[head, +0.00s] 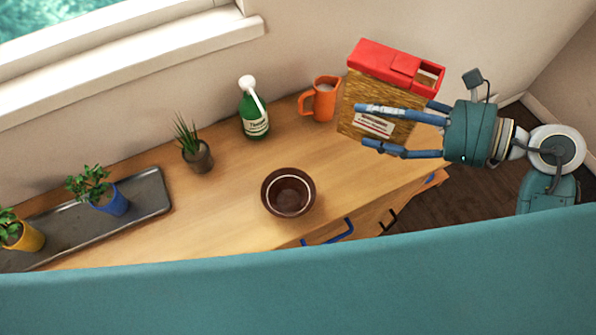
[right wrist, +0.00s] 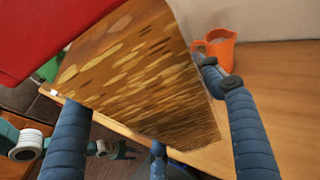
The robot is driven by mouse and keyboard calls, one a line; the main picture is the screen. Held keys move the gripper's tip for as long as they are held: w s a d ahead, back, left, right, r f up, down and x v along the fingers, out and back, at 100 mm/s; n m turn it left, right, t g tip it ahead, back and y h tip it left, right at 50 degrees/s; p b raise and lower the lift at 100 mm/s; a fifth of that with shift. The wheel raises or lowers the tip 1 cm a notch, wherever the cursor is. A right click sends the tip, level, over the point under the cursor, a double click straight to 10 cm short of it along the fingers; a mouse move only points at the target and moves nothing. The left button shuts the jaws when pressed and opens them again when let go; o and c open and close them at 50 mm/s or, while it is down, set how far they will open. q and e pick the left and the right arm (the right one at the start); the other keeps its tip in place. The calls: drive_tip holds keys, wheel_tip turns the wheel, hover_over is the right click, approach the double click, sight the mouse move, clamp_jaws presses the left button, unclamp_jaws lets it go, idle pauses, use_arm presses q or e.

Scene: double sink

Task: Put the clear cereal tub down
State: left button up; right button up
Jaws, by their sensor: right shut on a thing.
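The clear cereal tub (head: 360,97) is full of brown cereal and has a red lid and a white label. In the head view it is at the right end of the wooden counter, in front of the wall. My right gripper (head: 362,125) is shut on the tub, its blue fingers around the label side. In the right wrist view the tub (right wrist: 140,70) is between the fingers, tilted in the picture. I cannot tell whether its bottom touches the counter. My left gripper is not in view.
An orange cup (head: 322,100) stands just left of the tub. A green bottle (head: 254,112), a small plant (head: 197,152) and a brown bowl (head: 288,192) are further left. A dark tray (head: 152,193) holds potted plants. Counter between bowl and tub is clear.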

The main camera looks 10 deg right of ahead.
drive_tip(key=shift+w, duration=0.1)
idle(0.4)
drive_tip(key=w+d+r+m+t+h+b, duration=0.1)
drive_tip(key=w+d+r+m+t+h, duration=0.1)
drive_tip(key=w+d, duration=0.35)
drive_tip(key=w+d+r+m+t+h, duration=0.1)
drive_tip(key=w+d+r+m+h, duration=0.15)
drive_tip(key=w, duration=0.65)
drive_tip(key=w+d+r+m+t+h+b, duration=0.1)
drive_tip(key=w+d+m+t+h, duration=0.15)
drive_tip(key=w, duration=0.55)
drive_tip(key=shift+g, duration=0.25)
drive_tip(key=shift+s+d+f+p, duration=0.1)
drive_tip(key=shift+f+p, duration=0.2)
drive_tip(key=shift+f, duration=2.95)
drive_tip(key=shift+w+d+f+p, duration=0.15)
drive_tip(key=shift+f+p, duration=0.2)
drive_tip(key=shift+f, duration=2.95)
drive_tip(key=shift+s+d+f+p, duration=0.15)
drive_tip(key=shift+f+p, duration=0.15)
drive_tip(key=shift+f, duration=2.95)
